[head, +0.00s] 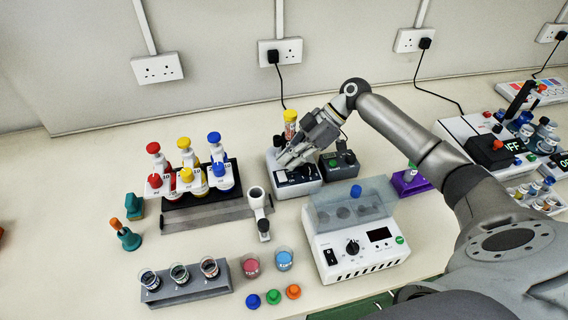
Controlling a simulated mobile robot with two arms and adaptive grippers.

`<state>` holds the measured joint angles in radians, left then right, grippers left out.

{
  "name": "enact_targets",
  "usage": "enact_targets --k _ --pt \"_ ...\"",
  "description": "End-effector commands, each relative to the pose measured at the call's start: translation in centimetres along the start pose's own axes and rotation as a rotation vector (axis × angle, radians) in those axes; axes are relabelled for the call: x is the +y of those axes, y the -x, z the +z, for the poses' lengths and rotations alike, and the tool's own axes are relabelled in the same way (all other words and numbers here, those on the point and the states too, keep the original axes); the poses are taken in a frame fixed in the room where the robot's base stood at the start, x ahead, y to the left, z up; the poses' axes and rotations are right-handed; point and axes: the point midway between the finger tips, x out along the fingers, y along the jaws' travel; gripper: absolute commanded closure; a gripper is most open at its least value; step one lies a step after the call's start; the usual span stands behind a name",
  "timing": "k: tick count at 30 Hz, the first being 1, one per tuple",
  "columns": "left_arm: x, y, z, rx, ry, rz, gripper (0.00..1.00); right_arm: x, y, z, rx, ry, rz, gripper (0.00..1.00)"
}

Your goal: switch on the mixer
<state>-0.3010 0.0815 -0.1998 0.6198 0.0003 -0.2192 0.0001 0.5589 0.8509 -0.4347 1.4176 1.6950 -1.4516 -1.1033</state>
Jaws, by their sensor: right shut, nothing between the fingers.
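A small white box-shaped device with a dark front panel (308,187), which looks like the mixer, stands near the back wall, in the middle of the head view. A yellow-capped tube (290,118) stands upright at its back. My right gripper (284,164) comes in from the right and is over this device, fingers pointing down at its panel. The gripper is shut and empty. It hides much of the device's top, and I cannot tell whether the fingertips touch a switch. My left gripper is out of view.
A white block with a clear lid (338,255) stands in front. A dark box with knobs (342,171) is close beside the mixer. Cups and caps stand in front.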

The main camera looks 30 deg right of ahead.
Motion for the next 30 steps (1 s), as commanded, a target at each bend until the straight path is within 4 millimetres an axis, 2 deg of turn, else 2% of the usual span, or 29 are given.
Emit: enact_targets --k 6,12,18,30 --pt "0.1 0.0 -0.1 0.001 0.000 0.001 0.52 0.1 5.0 0.0 -0.001 0.000 0.004 1.00" --pt "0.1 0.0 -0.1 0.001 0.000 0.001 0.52 0.1 8.3 0.0 -0.001 -0.001 0.003 1.00" --pt "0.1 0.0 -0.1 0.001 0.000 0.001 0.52 0.1 9.5 0.0 0.000 0.000 0.000 1.00" --pt "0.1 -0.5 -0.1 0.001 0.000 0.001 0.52 0.1 9.4 0.0 0.000 0.002 0.001 1.00"
